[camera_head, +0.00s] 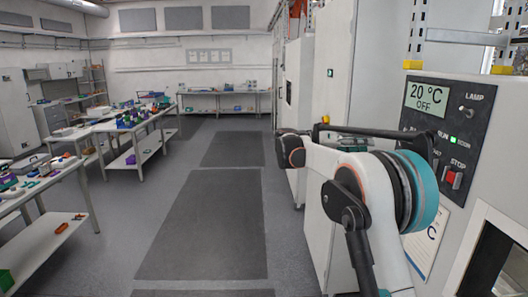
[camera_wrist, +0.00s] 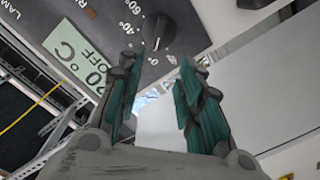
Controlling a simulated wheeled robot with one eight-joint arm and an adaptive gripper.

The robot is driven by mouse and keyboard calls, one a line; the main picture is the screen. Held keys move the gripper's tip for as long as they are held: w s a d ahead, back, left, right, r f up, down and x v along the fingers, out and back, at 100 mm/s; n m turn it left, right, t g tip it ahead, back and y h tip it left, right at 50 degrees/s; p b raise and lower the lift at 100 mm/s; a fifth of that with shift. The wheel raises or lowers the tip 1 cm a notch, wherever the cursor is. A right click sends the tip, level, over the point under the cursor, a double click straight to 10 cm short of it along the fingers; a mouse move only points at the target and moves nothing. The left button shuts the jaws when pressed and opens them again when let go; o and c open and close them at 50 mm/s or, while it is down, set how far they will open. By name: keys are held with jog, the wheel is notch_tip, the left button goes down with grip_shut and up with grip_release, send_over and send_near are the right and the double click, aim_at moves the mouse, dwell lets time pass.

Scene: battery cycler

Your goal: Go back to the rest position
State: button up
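My gripper (camera_wrist: 159,72) is open in the wrist view, with its two teal-padded fingers apart and nothing between them. Beyond the fingertips is the cycler's dark control panel (camera_wrist: 112,25), with a black temperature knob (camera_wrist: 157,33) and a pale green display (camera_wrist: 78,52) reading 20 °C OFF. In the head view my arm is bent in front of the cycler at the right, and the gripper itself is hidden. The same panel there shows the display (camera_head: 426,96), a lamp switch (camera_head: 466,111), a lit green light (camera_head: 453,140) and a red stop switch (camera_head: 453,178).
White cabinets (camera_head: 342,60) line the right side close to my arm. Work tables with boxes and parts (camera_head: 140,124) stand at the left, and another table (camera_head: 226,93) is at the back wall. The floor aisle with dark mats (camera_head: 205,225) is clear.

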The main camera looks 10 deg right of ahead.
jog(key=s+a+f+n+t+y+b, duration=0.25)
jog(key=s+f+y+b, duration=0.2)
jog(key=s+f, duration=0.45)
jog(key=s+a+f+n+t+y+b, duration=0.2)
jog(key=s+f+n+y+b, duration=0.3)
jog(key=s, duration=0.7)
jog(key=s+a+f+n+t+y+b, duration=0.1)
jog(key=s+a+f+t+y+b, duration=0.1)
jog(key=s+a+f+y+b, duration=0.2)
jog(key=s+a+f+n+t+y+b, duration=0.1)
jog(key=s+a+f+y+b, duration=0.3)
jog(key=s+a+f+b, duration=0.3)
jog(key=s+a+f, duration=0.2)
jog(key=s+f, duration=0.3)
jog(key=f, duration=0.2)
jog(key=s+a+f, duration=0.2)
jog(key=s+f, duration=0.3)
jog(key=f, duration=0.3)
jog(key=shift+s+a+f+n+t, duration=0.15)
jog(key=shift+s+f+n+t, duration=0.1)
jog(key=shift+s+n+t, duration=0.15)
jog(key=shift+c, duration=0.5)
